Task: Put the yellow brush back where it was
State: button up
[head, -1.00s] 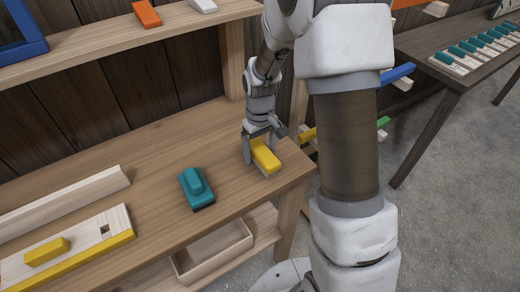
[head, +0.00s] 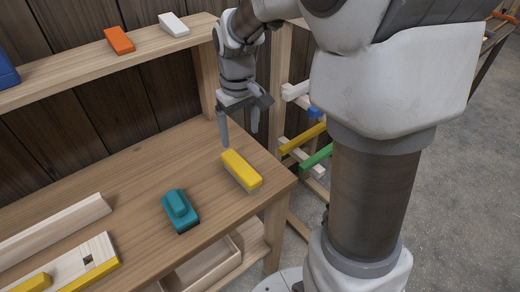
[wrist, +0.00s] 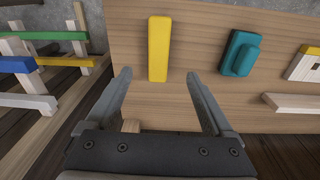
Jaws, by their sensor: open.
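The yellow brush (head: 241,170) lies on the wooden workbench (head: 140,160), near its right end. It is a long block with a yellow top and a pale lower part. My gripper (head: 240,137) is open and empty, above and just behind the brush, apart from it. In the wrist view the brush (wrist: 158,48) lies ahead, between the lines of the two open fingers (wrist: 158,75). Its underside is hidden.
A teal block tool (head: 180,210) stands left of the brush. A pale board with yellow parts (head: 75,268) and a wooden strip (head: 50,230) lie at left. An orange block (head: 120,40) and a white block (head: 173,24) sit on the shelf above. A rack with coloured bars (head: 303,138) stands right.

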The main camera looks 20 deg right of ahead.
jog(key=s+r+m+t, duration=0.1)
jog(key=s+r, duration=0.3)
jog(key=s, duration=0.5)
jog(key=s+r+m+t, duration=0.2)
jog(key=s+r, duration=0.3)
jog(key=s, duration=0.4)
jog(key=shift+r+t, duration=0.2)
jog(key=shift+t, duration=0.7)
jog(key=shift+s, duration=0.15)
jog(key=c, duration=0.6)
jog(key=shift+d, duration=0.2)
